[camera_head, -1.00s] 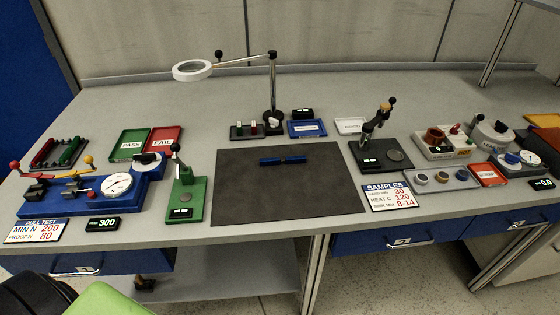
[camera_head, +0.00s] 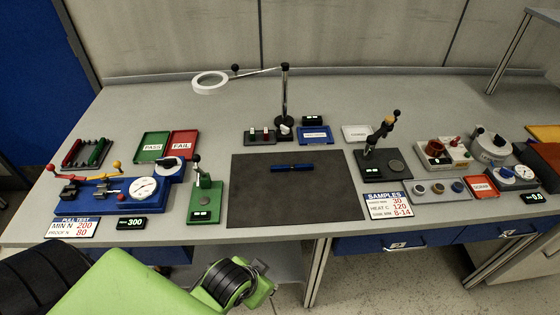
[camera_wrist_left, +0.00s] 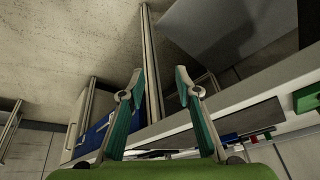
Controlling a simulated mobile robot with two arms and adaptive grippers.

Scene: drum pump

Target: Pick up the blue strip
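The blue strip (camera_head: 292,168) lies flat on the dark grey mat (camera_head: 250,205) in the middle of the bench, with a dark band near its centre. In the head view my green left arm has come in at the bottom left, below the bench's front edge, and its gripper is out of that picture. In the left wrist view my left gripper (camera_wrist_left: 158,82) has its two fingers spread apart with nothing between them. It is away from the strip, which I cannot make out in the wrist view. My right gripper is in neither view.
A green press (camera_head: 205,203) stands just left of the mat and a black press (camera_head: 383,160) at its right. A magnifier lamp (camera_head: 285,100) stands behind it. A blue pull tester (camera_head: 110,192) is farther left. The mat around the strip is clear.

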